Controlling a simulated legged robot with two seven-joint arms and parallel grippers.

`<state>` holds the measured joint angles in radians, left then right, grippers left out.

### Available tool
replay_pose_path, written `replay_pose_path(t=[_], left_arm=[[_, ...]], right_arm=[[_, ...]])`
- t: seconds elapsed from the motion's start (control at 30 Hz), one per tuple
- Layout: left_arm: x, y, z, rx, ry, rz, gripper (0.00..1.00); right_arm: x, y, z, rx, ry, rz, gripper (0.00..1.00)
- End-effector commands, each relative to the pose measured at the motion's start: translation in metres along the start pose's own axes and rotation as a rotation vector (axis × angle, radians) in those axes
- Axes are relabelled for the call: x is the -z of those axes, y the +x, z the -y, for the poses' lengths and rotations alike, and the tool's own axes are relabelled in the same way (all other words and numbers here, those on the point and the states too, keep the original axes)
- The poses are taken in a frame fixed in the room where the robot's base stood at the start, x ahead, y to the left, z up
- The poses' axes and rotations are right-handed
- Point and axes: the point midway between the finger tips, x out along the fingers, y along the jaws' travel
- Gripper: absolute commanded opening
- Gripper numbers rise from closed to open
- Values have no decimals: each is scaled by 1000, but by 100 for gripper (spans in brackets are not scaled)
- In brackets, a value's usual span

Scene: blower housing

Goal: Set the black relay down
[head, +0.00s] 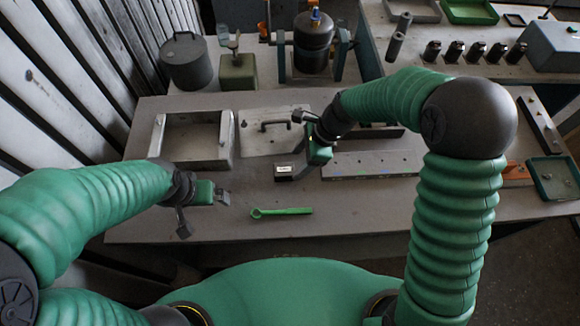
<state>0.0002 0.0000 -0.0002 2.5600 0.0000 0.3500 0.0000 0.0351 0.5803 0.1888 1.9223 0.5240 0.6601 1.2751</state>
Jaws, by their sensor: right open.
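The black relay (284,172) is a small dark block with a pale label on top. It sits on the grey workbench (350,210) near the middle. My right gripper (304,119) is open, behind and a little right of the relay, with its fingers pointing left near the plate with the handle. My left gripper (205,212) is over the left part of the bench, left of the relay, and looks empty. Its fingers look spread apart.
A green wrench (281,212) lies in front of the relay. An open metal housing (190,141) and a plate with a black handle (266,140) stand behind it. A long drilled rail (372,165) lies to the right.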

Motion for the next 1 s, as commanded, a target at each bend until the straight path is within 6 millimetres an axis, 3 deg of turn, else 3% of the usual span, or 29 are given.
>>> replay_pose_path(t=[0.1,0.2,0.53,0.67,0.8,0.9,1.0], left_arm=[[0,0,0,0,1,0,100],[0,0,0,0,1,0,100],[0,0,0,0,0,0,100],[0,0,0,0,0,0,100],[0,0,0,0,0,0,100],[0,0,0,0,1,0,100],[0,0,0,0,1,0,100]], right_arm=[[-1,-31,1,5,0,-2,62],[-2,-49,1,2,-1,-3,62],[5,-65,-5,5,-62,-28,62],[45,-76,-38,20,-465,-184,62],[94,-91,-86,-42,-1086,-387,62],[112,-97,-109,-105,-1414,-474,62],[118,-98,-118,-144,-1572,-507,62]])
